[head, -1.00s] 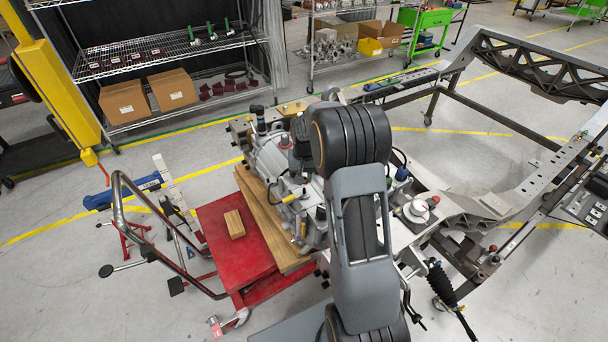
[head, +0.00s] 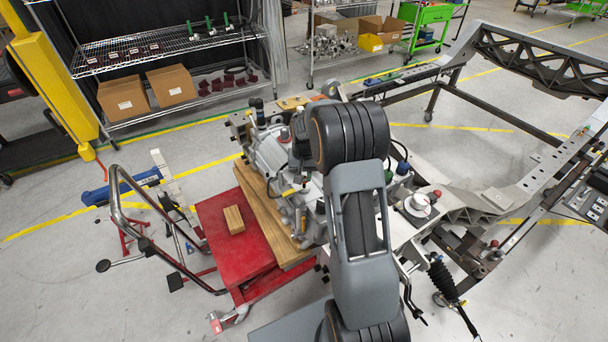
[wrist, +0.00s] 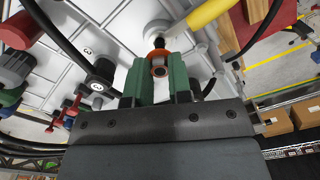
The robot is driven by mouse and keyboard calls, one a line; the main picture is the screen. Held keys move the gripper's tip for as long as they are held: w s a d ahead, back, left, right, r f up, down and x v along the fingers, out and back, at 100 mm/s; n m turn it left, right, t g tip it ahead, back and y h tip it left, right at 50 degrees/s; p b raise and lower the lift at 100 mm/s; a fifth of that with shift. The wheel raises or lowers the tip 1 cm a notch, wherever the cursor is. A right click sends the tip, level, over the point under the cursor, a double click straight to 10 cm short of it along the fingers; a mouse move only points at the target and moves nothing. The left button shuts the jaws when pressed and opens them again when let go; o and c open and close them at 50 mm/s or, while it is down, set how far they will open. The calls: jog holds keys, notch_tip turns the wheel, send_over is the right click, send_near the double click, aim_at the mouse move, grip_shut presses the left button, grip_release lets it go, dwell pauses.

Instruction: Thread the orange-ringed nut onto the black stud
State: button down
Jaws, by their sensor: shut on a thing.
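In the wrist view, my gripper (wrist: 158,68) has green fingers closed on the orange-ringed nut (wrist: 158,56). The nut sits between the fingertips, with its dark round bore facing the camera. A short dark tip that looks like the black stud (wrist: 159,42) shows just beyond the nut, in front of a pale round boss. I cannot tell whether nut and stud touch or are engaged. In the head view, my arm hides the gripper, nut and stud.
A yellow bar (wrist: 205,13) and black hoses pass close to the fingers in the wrist view. In the head view, a red cart (head: 212,215) and the grey chassis frame (head: 545,165) flank the work area.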

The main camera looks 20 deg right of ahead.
jog(key=shift+f, duration=0.45)
jog(key=shift+f+b, duration=0.2)
jog(key=shift+b, duration=0.2)
jog(key=shift+f+b, duration=0.3)
jog(key=shift+f, duration=0.05)
jog(key=n, duration=0.5)
jog(key=shift+s+f+n, duration=0.1)
jog(key=shift+n, duration=0.2)
jog(key=n, duration=0.4)
jog(key=shift+s+f+n+b, duration=0.1)
jog(key=shift+n+b, duration=0.2)
jog(key=shift+n, duration=0.1)
